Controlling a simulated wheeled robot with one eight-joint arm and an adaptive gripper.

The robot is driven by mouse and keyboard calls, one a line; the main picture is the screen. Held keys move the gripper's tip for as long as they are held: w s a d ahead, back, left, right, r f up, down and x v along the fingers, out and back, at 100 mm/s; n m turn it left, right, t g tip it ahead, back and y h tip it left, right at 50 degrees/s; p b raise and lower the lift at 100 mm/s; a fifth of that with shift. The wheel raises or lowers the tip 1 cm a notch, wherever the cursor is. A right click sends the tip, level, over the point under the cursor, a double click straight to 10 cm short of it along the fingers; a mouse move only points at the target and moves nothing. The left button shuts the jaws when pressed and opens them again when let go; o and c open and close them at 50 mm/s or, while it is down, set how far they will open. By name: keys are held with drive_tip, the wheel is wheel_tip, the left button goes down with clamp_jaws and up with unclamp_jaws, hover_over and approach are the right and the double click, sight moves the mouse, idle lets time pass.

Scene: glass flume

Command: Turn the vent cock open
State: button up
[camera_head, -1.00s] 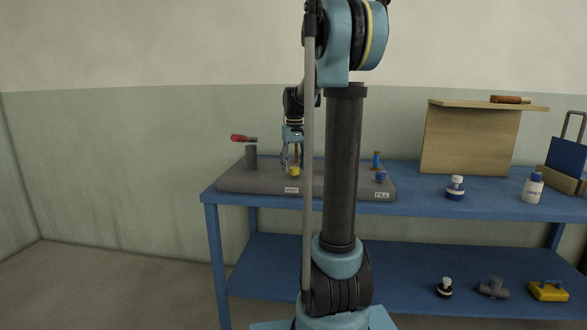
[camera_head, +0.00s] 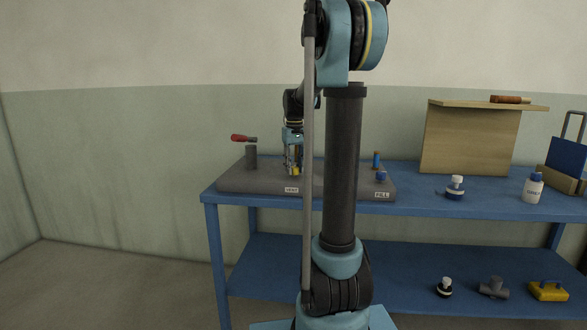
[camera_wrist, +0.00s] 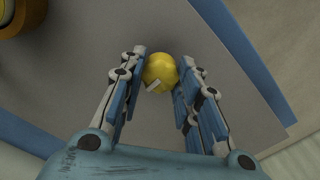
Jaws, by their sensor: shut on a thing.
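The vent cock is a small yellow knob (camera_wrist: 160,71) with a pale mark on its top. It stands on the grey base block (camera_head: 236,180), behind the white VENT label (camera_head: 292,190). My gripper (camera_wrist: 159,78) points down over it in the wrist view, with one finger on each side, closed on the knob. In the head view my gripper (camera_head: 293,170) is low at the block, and its fingers hide much of the yellow knob. My arm's column hides part of the block to the right.
A red-handled lever (camera_head: 244,138) on a grey post stands left of the knob. A blue cock (camera_head: 381,176) is behind the FILL label (camera_head: 382,195). A capped fitting (camera_head: 455,187), a white bottle (camera_head: 533,187) and a wooden board (camera_head: 470,140) stand to the right on the blue bench.

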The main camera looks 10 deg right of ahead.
sight(294, 167)
drive_tip(key=shift+n, duration=0.5)
drive_tip(key=o, duration=1.1)
wheel_tip(294, 167, up, 12)
drive_tip(key=shift+f, duration=0.1)
